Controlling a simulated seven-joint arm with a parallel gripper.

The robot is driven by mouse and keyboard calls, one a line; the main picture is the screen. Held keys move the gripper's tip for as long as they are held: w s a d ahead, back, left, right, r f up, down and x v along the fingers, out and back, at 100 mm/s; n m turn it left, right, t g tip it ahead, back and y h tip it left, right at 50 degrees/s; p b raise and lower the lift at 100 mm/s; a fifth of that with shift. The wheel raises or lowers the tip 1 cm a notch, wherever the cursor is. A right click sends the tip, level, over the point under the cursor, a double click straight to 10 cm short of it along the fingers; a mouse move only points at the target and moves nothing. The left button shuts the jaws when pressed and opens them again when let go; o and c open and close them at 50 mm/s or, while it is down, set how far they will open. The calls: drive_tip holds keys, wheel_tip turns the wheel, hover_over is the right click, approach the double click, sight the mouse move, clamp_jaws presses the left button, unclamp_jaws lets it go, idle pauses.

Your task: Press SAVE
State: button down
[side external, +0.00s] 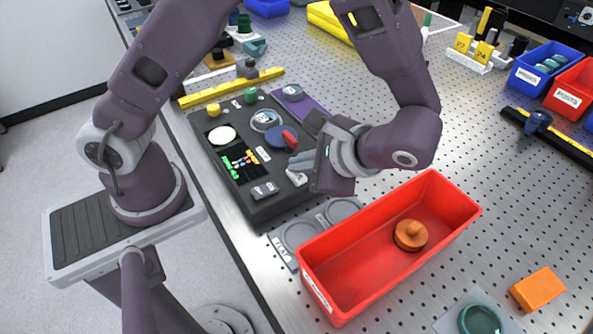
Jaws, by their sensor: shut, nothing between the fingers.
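A dark instrument box (222,165) stands at the left edge of the perforated bench. Its top bears a yellow knob (214,109), a green button (250,95), a round pale screen (222,135), a panel of small coloured keys (241,163), a grey rocker-like key (264,190) and a blue disc with a red part (280,138). No lettering reading SAVE is legible, so I cannot tell which one it is. My gripper (294,170) is shut and empty, its grey fingers over the right side of the box. Whether they touch it is unclear.
A red bin (345,290) with an orange knobbed disc (411,235) stands in front right. A grey tray with round recesses (299,235) lies beside the box. A yellow bar (232,87) lies behind it.

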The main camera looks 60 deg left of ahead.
sight(301, 176)
drive_tip(key=shift+f, duration=0.25)
drive_tip(key=shift+r, duration=0.1)
idle(0.4)
drive_tip(key=shift+r, duration=0.75)
drive_tip(key=shift+r, duration=0.1)
drive_tip(key=shift+r, duration=2.45)
